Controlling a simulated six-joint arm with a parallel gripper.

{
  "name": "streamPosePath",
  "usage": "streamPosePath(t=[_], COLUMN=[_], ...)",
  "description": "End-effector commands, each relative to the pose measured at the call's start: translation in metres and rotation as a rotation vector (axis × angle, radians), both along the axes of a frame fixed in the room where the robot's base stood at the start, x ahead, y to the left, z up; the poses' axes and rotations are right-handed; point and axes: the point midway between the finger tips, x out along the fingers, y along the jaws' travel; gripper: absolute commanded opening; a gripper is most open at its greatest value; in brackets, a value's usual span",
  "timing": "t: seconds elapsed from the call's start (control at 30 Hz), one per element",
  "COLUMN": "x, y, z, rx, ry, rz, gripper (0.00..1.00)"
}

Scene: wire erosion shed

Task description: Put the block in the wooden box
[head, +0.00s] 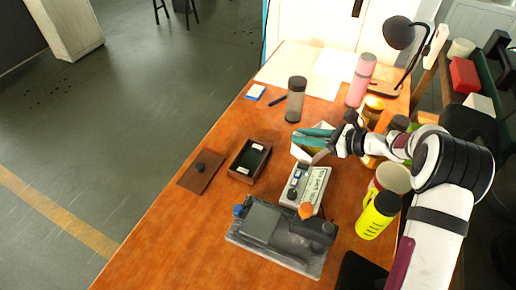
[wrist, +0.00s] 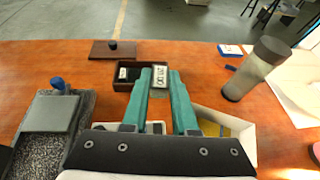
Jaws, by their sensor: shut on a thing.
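My gripper (head: 295,133) reaches left over the table in the head view, its green fingers close together. In the wrist view my gripper (wrist: 161,72) has a small pale block (wrist: 160,78) with dark printing between its fingertips. I cannot make out the block in the head view. The open dark wooden box (head: 240,179) stands on the table, left of and apart from the fingertips in the head view. The wooden box also shows just beyond the left finger in the wrist view (wrist: 124,87). Dark items with white labels appear inside it. The fingers hide its right end in the wrist view.
A lid with a knob (head: 200,172) lies beside the box. A grey machine (head: 280,240), a white labelled unit (head: 316,186) and an open white carton (wrist: 242,133) are near the arm. A grey bottle (head: 296,98) stands behind. Bare table surrounds the box.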

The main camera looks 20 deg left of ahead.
Motion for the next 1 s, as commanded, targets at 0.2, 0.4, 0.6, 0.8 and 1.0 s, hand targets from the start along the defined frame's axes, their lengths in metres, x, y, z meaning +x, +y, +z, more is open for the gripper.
streamPosePath(t=[0.2,0.4,0.6,0.8,1.0], x=[-0.015,-0.022,-0.024,-0.024,-0.024], y=[0.030,0.091,0.132,0.136,0.135], z=[-0.036,-0.074,-0.098,-0.132,-0.140], rx=[0.005,0.003,0.003,0.001,0.001], ry=[0.004,0.005,0.003,0.004,0.003], rz=[0.116,0.119,0.113,0.111,0.110], gripper=[0.00,0.00,0.00,0.00,0.00])
